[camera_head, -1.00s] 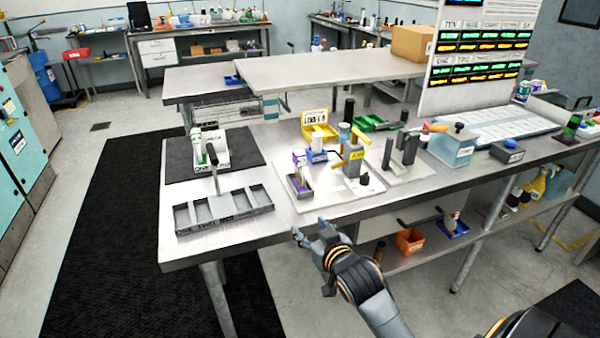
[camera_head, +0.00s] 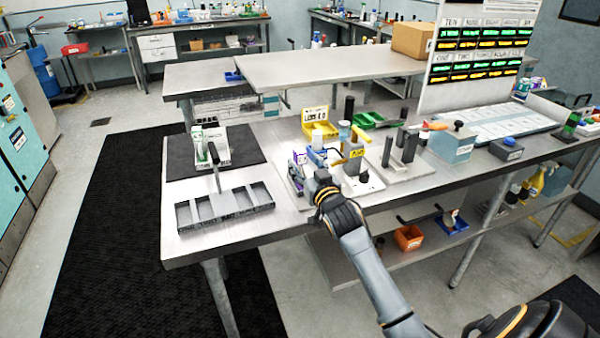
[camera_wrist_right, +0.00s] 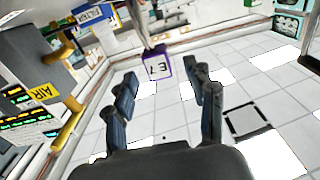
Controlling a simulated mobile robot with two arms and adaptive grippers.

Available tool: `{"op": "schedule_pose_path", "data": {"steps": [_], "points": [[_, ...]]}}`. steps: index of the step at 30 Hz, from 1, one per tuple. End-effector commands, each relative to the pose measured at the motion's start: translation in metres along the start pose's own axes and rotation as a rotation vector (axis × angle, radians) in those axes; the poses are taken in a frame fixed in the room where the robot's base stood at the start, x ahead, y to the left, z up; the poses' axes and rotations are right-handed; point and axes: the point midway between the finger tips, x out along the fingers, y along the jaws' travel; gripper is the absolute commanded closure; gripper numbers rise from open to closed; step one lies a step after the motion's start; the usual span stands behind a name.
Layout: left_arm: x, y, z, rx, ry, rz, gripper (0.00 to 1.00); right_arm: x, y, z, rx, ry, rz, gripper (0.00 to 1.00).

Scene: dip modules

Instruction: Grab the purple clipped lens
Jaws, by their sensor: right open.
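The purple clipped lens (camera_wrist_right: 158,67) shows as a small purple-framed piece with a tag reading E7 in the right wrist view. A dark clip holds its top edge in that picture. In the head view its purple part (camera_head: 299,158) stands at the bench's front, partly hidden by my right gripper (camera_head: 307,166). In the wrist view my right gripper (camera_wrist_right: 166,82) is open, with the lens showing in the gap beyond its fingertips. I see no contact. My left gripper is not in view.
A yellow-tagged fixture labelled AIR (camera_head: 355,155) stands close right of my gripper. A grey compartment tray (camera_head: 225,208) lies to the left. A yellow bin (camera_head: 320,131) and a blue-topped item (camera_head: 317,155) stand just behind. The bench front between tray and gripper is clear.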

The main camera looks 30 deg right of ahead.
Motion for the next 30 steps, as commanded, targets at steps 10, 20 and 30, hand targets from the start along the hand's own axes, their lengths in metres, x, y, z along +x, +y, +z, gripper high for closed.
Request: {"op": "schedule_pose_path", "data": {"steps": [10,20,30], "points": [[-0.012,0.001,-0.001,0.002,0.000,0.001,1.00,0.042,0.002,-0.002,0.000,-0.001,0.000,0.45],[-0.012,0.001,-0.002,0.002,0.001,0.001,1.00,0.048,0.002,-0.001,0.000,0.000,0.000,0.45],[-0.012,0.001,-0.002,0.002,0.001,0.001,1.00,0.047,0.002,-0.001,0.000,-0.001,0.000,1.00]]}}
